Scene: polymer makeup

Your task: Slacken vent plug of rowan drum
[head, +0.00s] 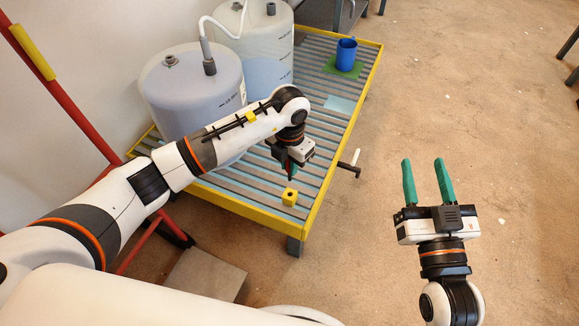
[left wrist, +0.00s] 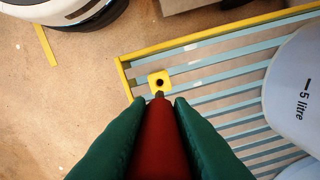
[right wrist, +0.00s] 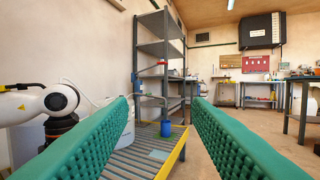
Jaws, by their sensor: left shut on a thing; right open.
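My left gripper (head: 287,165) is over the near end of the slatted stand, shut on a red tool (left wrist: 158,140) that narrows to a dark tip. In the left wrist view the tip is at the edge of the hole in a small yellow block (left wrist: 159,81); I cannot tell whether it touches. The block also shows in the head view (head: 289,197). A front drum (head: 195,95) and a rear drum (head: 262,45) stand on the stand. The front one has a small grey plug (head: 171,61) on top. I cannot read which is rowan. My right gripper (head: 428,182) is open and empty over the floor.
The slatted stand has a yellow rim (head: 352,120). A blue mug (head: 346,52) stands on a green mat (head: 343,69) at its far end. A white hose (head: 213,24) enters the front drum. A pale handle (head: 355,157) sticks out at the right edge.

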